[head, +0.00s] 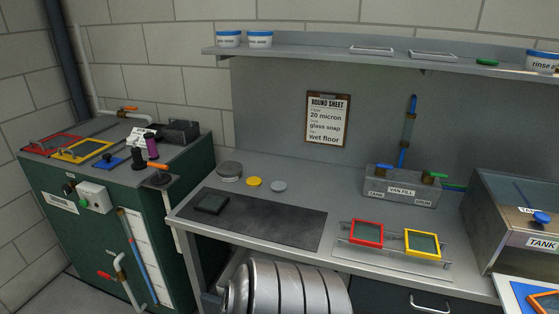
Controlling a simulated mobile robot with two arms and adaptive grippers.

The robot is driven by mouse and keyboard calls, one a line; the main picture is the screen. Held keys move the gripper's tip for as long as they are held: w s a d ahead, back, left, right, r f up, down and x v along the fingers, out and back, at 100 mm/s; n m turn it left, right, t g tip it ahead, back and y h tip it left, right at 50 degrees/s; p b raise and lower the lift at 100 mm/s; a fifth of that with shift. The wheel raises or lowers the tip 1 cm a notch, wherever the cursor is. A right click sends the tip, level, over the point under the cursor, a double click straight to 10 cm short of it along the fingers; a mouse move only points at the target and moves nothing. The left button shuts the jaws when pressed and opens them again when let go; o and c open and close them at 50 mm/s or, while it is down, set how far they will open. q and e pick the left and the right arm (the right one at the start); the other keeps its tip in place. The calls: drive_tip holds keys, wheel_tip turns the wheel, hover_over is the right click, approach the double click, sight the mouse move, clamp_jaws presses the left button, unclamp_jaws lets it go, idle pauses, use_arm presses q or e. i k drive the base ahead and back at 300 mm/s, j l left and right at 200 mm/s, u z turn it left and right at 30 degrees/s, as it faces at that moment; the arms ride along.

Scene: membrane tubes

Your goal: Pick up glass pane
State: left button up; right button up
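A small dark square piece (211,203), which looks like a glass pane, lies flat at the left end of the dark mat (270,222) on the grey bench. I cannot tell for sure that it is glass. A red frame (366,244) and a yellow frame (437,253), each around a dark greenish panel, stand on a metal rack at the bench's front right. Neither of my grippers shows in the head view.
Behind the mat sit a grey round tin (229,170), a yellow disc (254,181) and a grey disc (278,186). A silver banded drum (290,289) is below. The mat's right part is clear.

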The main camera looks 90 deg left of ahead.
sight(211, 204)
drive_tip(key=i+u, duration=0.1)
drive_tip(key=u, duration=0.3)
drive_tip(key=l+u, duration=0.1)
drive_tip(key=u, duration=0.25)
drive_tip(key=i+l+u, duration=0.1)
drive_tip(key=u, duration=0.3)
